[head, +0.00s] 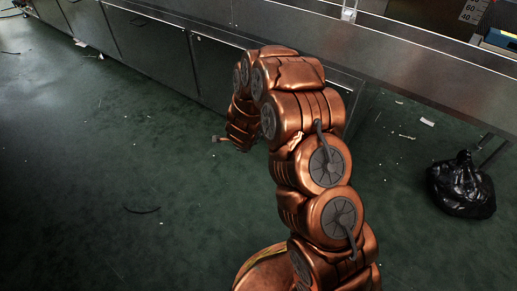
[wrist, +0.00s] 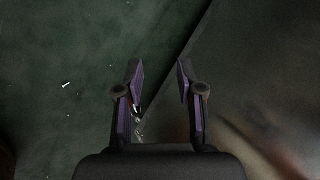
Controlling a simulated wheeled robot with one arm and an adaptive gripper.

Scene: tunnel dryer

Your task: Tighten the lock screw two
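My gripper (wrist: 159,76) shows in the wrist view with its two dark purplish fingers apart and nothing between the tips. Beyond the fingers are the green floor and a grey metal surface. I cannot make out lock screw two in either view. A small shiny bit (wrist: 138,110) shows beside the left finger; what it is cannot be told. In the head view my copper arm rises and bends over toward the steel cabinets, and it hides most of its own end.
A row of steel cabinets (head: 150,42) runs along the back under a long metal ledge (head: 400,62). A black bag (head: 461,187) sits on the floor at the right. The green floor (head: 90,190) at the left is mostly open, with small scraps and a dark curved strip (head: 141,211).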

